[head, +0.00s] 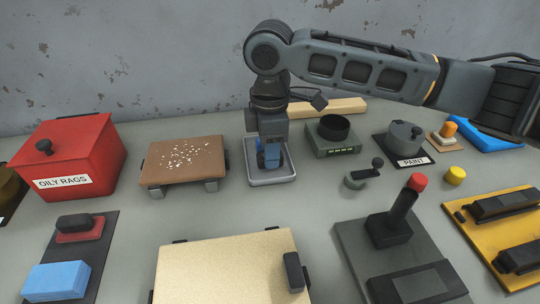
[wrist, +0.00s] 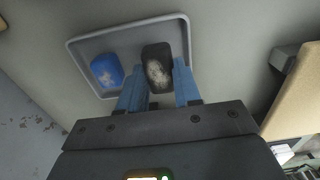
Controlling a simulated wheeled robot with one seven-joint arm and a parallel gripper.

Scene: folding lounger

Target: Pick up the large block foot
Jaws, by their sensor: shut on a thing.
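My gripper (head: 268,163) points down over a shallow grey tray (head: 271,183) in the head view. In the wrist view my gripper (wrist: 158,78) has its two blue fingers closed on either side of a dark block foot (wrist: 157,60) with a pale worn patch. A smaller-looking blue piece (wrist: 106,72) lies in the same tray (wrist: 118,31), left of the dark foot and apart from the fingers. I cannot tell whether the dark foot touches the tray floor. The arm and fingers largely hide it in the head view.
A brown board (head: 185,162) on short feet stands just left of the tray. A green-grey box (head: 332,145) with a black ring stands to the right. A small crank piece (head: 362,177) and a pale panel (head: 225,270) lie nearer. Bare table surrounds the tray's front.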

